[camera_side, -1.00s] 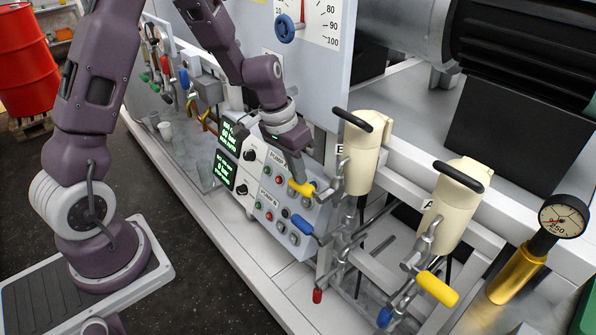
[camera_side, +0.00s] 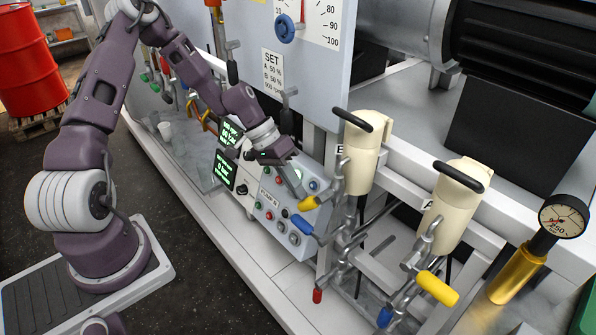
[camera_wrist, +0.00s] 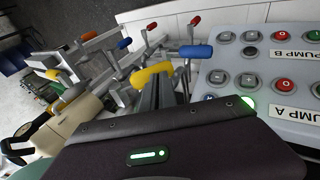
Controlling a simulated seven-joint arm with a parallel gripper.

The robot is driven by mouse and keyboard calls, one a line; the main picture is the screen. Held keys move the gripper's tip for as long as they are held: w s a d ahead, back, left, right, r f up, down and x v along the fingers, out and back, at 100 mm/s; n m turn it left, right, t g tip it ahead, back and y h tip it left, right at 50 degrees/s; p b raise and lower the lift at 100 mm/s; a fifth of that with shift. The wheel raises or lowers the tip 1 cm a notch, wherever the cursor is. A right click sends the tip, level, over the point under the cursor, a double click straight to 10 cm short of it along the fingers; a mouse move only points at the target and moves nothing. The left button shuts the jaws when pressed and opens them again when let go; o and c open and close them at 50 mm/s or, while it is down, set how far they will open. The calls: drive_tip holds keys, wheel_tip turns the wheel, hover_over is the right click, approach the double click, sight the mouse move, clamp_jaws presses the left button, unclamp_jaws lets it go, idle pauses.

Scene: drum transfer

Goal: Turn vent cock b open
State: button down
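The pump with label B (camera_side: 361,160) is a cream filter body with a black handle. A yellow cock handle (camera_side: 308,203) sticks out at its left, with a blue handle (camera_side: 301,226) just below and a red one (camera_side: 317,295) lower down. No label shows which handle is vent cock b. My gripper (camera_side: 299,192) points down beside the yellow handle, its tips at or very near it. In the wrist view the yellow handle (camera_wrist: 152,74) lies across just beyond my fingertips (camera_wrist: 160,92), which look closed together; I cannot tell whether they touch it.
The button panel (camera_side: 262,205) with screens and knobs lies close under my gripper. Filter A (camera_side: 452,205), with its own yellow handle (camera_side: 437,288) and blue handle (camera_side: 385,317), stands to the right. A gold pressure gauge (camera_side: 520,262) stands at the far right. A large dial panel rises behind.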

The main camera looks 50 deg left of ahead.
sight(301, 204)
drive_tip(key=shift+d+f, duration=0.25)
drive_tip(key=shift+f, duration=0.35)
drive_tip(key=shift+d+f, duration=0.2)
drive_tip(key=shift+f, duration=0.35)
drive_tip(key=shift+d+f+h, duration=0.25)
drive_tip(key=shift+f+h, duration=0.25)
drive_tip(key=shift+h, duration=0.2)
drive_tip(key=shift+d+f, duration=0.5)
drive_tip(key=shift+d, duration=0.15)
drive_tip(key=shift+d+f, duration=0.1)
drive_tip(key=shift+d, duration=0.05)
